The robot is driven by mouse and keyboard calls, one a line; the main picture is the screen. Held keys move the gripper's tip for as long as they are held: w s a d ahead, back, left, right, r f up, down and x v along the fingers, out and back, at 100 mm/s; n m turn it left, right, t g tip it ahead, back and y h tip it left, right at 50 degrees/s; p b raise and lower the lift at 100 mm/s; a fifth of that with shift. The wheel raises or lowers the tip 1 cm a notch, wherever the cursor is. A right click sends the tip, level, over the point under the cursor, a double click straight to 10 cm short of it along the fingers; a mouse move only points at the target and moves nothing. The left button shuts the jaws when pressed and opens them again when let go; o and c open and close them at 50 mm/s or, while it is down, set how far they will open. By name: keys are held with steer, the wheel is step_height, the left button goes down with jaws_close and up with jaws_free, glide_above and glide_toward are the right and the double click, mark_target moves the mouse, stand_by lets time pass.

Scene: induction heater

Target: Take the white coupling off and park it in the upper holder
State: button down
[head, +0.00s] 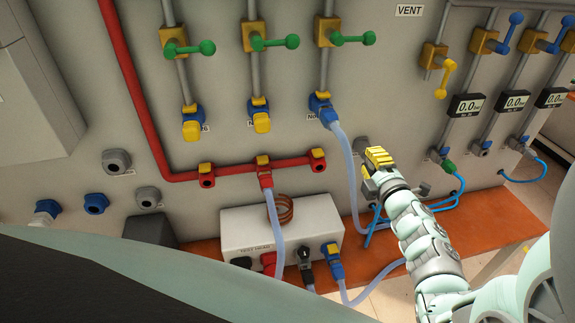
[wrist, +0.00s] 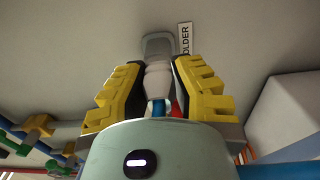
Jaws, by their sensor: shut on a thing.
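My gripper (head: 378,163) is at the panel, right of the clear hose. In the wrist view its yellow ribbed fingers (wrist: 158,90) are shut on the white coupling (wrist: 157,78), one on each side. A blue tube (wrist: 158,108) shows behind the coupling. The coupling's front end meets a grey holder (wrist: 158,43) on the panel, beside a label partly reading "OLDER" (wrist: 185,38). I cannot tell how deep the coupling sits. In the head view the holder (head: 362,144) shows just above my fingers, which hide the coupling.
A clear hose (head: 345,165) hangs close to the left of my gripper. A grey test box (head: 282,225) with several hoses stands below left. Blue tubes (head: 445,200) run along the panel's foot at right. Green-handled valves (head: 335,38) are above.

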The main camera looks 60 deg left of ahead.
steer(key=c, duration=0.9)
jaws_free()
steer(key=shift+a, duration=0.1)
steer(key=shift+o, duration=0.2)
